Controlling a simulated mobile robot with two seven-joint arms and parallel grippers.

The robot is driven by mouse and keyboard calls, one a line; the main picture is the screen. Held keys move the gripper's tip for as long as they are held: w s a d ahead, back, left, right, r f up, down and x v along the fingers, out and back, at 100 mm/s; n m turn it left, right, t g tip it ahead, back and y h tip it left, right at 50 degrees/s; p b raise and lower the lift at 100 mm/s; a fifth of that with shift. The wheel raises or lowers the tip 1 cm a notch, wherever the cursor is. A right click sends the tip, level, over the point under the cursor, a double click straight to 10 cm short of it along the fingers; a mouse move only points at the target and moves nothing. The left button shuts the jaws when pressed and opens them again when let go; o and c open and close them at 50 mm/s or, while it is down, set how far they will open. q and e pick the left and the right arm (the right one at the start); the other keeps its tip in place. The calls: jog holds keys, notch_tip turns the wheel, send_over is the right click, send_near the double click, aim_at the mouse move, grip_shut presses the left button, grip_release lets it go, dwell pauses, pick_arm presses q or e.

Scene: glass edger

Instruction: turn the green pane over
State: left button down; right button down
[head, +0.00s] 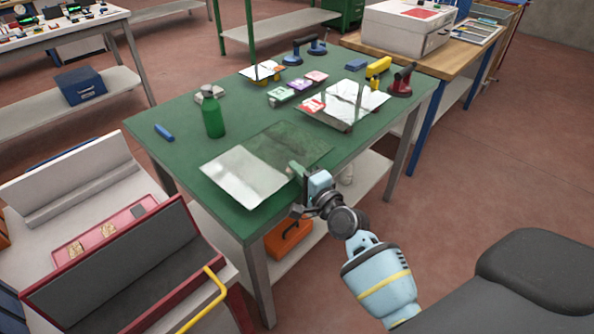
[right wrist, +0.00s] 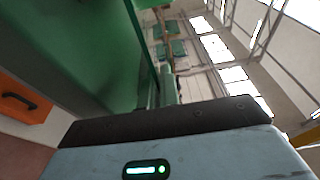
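The green pane (head: 243,178) lies flat on the green-topped table, near its front edge. Its left part shows a bright pale reflection and its right part looks dark green and see-through. My right gripper (head: 297,172) is at the pane's front right edge, just at the table's rim. I cannot tell whether its fingers touch the pane or what is between them. The right wrist view shows the gripper's dark front bar and a large green surface, but no clear fingertips. My left gripper is not in view.
A green bottle (head: 213,122) and a blue marker (head: 164,132) stand and lie left of the pane. Another reflective pane (head: 345,106), a red suction cup (head: 402,82) and small boxes lie behind. A red-edged machine (head: 125,255) is close at left.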

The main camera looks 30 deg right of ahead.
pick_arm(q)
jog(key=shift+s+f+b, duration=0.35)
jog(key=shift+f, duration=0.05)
pick_arm(e)
jog(key=shift+f, duration=0.4)
dwell(0.4)
jog(key=c, duration=1.6)
grip_release()
jog(key=shift+o, duration=0.2)
jog(key=shift+f, duration=0.2)
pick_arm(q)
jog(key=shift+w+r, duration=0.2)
pick_arm(e)
jog(key=s+d, duration=0.1)
jog(key=s, duration=0.6)
jog(key=shift+s+r, duration=0.2)
jog(key=shift+s, duration=0.2)
